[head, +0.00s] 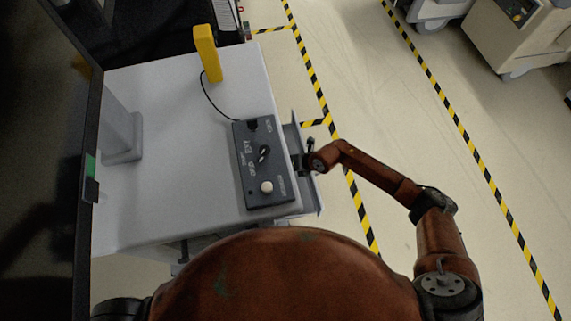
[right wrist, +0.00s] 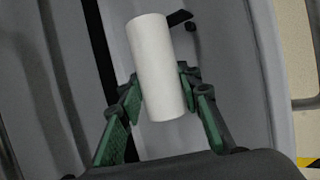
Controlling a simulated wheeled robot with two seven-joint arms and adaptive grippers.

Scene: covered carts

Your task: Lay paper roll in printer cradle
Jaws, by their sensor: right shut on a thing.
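The white paper roll (right wrist: 159,70) stands between the green fingers of my right gripper (right wrist: 161,88) in the right wrist view. The fingers press on it from both sides near its lower half, and its upper end sticks out past them. In the head view my right gripper (head: 301,163) is at the right side of the white cart, beside the dark control box; the roll cannot be made out there. I cannot clearly identify the printer cradle. A grey panel or tray (head: 310,198) lies along the cart's right side near the gripper. My left gripper is not in view.
The control box (head: 246,160) with knobs sits on the cart top (head: 185,185). A yellow upright object (head: 207,52) and a grey stand (head: 124,135) are also on it. A black peg (right wrist: 179,18) is behind the roll. Open floor (head: 400,150) lies to the right.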

